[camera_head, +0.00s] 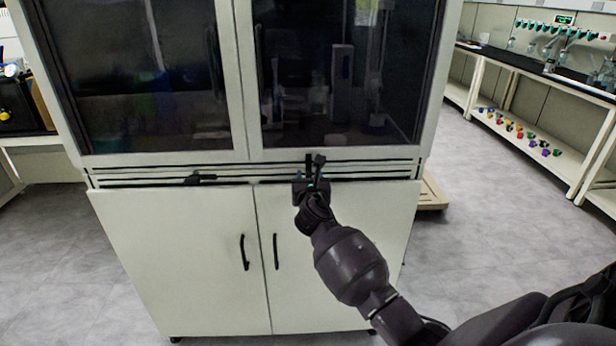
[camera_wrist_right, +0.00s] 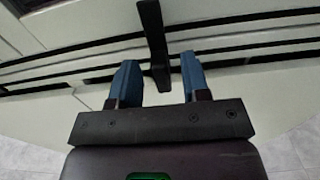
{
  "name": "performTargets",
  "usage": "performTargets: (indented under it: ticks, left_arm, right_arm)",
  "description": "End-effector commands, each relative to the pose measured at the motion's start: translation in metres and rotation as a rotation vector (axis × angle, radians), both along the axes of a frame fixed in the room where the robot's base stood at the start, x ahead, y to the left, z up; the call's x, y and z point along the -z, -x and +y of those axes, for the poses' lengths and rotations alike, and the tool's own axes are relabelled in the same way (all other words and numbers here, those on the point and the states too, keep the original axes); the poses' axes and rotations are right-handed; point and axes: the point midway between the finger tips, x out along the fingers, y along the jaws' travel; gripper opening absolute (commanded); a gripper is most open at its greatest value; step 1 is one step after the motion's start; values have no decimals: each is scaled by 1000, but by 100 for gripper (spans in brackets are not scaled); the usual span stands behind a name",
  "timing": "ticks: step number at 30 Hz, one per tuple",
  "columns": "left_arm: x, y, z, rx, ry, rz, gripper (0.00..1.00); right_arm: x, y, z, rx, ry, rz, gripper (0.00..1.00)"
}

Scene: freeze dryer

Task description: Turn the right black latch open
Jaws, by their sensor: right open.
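The right black latch (camera_wrist_right: 152,28) stands on the pale strip at the front of the freeze dryer cabinet (camera_head: 350,220). In the right wrist view it runs roughly up and down the picture, with its lower end between my two blue fingertips. My right gripper (camera_wrist_right: 160,68) is open around that end, and I cannot tell whether either finger touches it. In the head view my right gripper (camera_head: 312,172) is at the strip below the right glass door, and it partly hides the latch. My left gripper is not in view.
The left black latch (camera_head: 200,179) lies nearly level on the same strip. Two dark glass doors (camera_head: 345,75) are above, and lower doors with black handles (camera_head: 245,252) are below.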

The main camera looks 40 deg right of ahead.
Motion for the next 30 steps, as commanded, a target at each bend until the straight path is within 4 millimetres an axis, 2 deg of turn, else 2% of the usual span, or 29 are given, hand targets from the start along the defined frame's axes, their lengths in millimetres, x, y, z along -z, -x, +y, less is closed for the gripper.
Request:
performTargets:
  ticks: [6, 15, 17, 24, 30]
  left_arm:
    - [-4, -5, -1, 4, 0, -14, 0]
    - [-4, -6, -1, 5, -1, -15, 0]
    - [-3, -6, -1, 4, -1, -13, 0]
    - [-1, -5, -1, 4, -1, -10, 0]
    - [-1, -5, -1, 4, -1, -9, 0]
  right_arm:
    - [0, -13, -8, -1, 0, 0, 43]
    - [0, -15, -9, -1, 0, 0, 43]
    - [0, -15, -9, -1, 0, 0, 36]
    - [0, -15, -9, -1, -1, -1, 0]
    - [0, -15, -9, -1, -8, -5, 0]
